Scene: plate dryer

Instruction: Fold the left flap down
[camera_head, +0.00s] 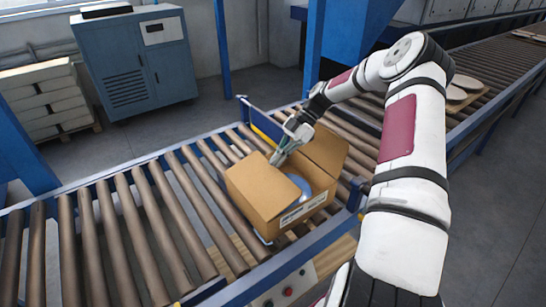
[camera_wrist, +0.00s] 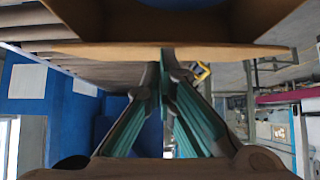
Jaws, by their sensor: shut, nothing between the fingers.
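An open cardboard box (camera_head: 290,214) stands on the roller conveyor. Its left flap (camera_head: 258,187) is a broad tan panel, which appears to slope over the left part of the opening. A blue-white round thing, probably a plate (camera_head: 301,187), shows partly inside. Another flap (camera_head: 326,150) stands up on the right side. My gripper (camera_head: 276,160) is at the far upper edge of the left flap, shut and empty. In the wrist view its teal fingers (camera_wrist: 165,56) meet at a cardboard edge (camera_wrist: 235,51); whether they touch it is unclear.
Conveyor rollers (camera_head: 150,225) lie free left of the box. Blue side rails (camera_head: 243,292) run along the conveyor, and a blue post (camera_head: 313,50) stands behind it. Round pieces (camera_head: 466,82) lie on the belt at the far right. A blue cabinet (camera_head: 135,65) stands at the back.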

